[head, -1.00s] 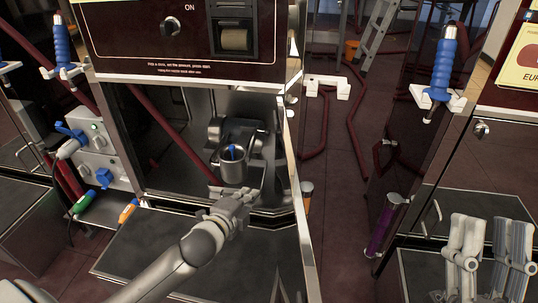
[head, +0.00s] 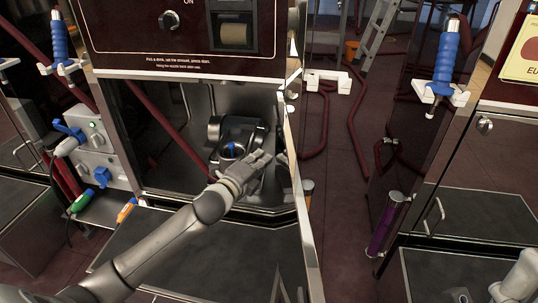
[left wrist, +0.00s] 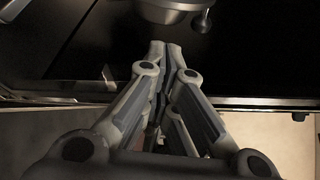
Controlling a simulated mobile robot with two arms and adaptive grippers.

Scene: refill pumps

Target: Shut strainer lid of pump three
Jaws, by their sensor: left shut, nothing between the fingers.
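The pump (head: 214,130) sits in the open bay of the dark red cabinet; no number on it is readable. Its round grey strainer cup (head: 228,160) looks open at the top, with a blue part (head: 231,148) showing inside. I cannot clearly make out the lid. My left gripper (head: 266,158) is shut and empty, in front of and to the right of the cup, covering part of it. In the left wrist view its closed fingertips (left wrist: 166,46) point at the rounded grey pump underside (left wrist: 165,8), apart from it in that picture. A grey part of my right gripper (head: 518,278) is cut off at bottom right.
The bay's steel right edge (head: 298,190) stands close to my left gripper. A dark panel (head: 170,240) lies below the bay. A grey valve box (head: 98,150) with blue handles stands at left. Another cabinet (head: 475,165) with a blue nozzle (head: 445,58) stands at right.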

